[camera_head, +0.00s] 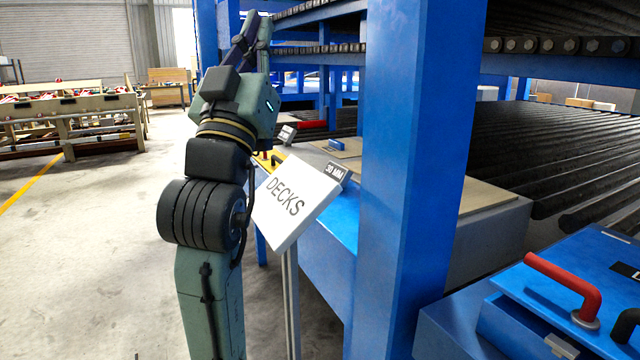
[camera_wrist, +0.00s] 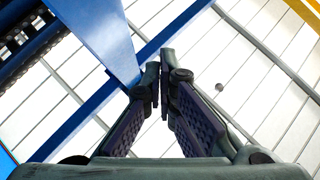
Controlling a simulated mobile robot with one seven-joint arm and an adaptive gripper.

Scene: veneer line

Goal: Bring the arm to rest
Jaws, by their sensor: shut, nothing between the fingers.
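My arm rises in the left middle of the head view, with my gripper (camera_head: 250,28) at its upper end, pointing up beside the blue frame. In the wrist view my gripper (camera_wrist: 160,70) has its two fingertips together and holds nothing. Beyond the fingers that view shows the pale roof panels and blue beams. My forearm partly overlaps the left side of the DECKS sign (camera_head: 291,203) in the head view. I cannot tell how far apart they are.
A blue post (camera_head: 410,170) stands right of my arm, before a roller line (camera_head: 560,140). A red handle (camera_head: 565,285) sits on a blue cabinet at lower right. Wooden racks (camera_head: 90,115) stand far left. The concrete floor (camera_head: 95,240) to the left is clear.

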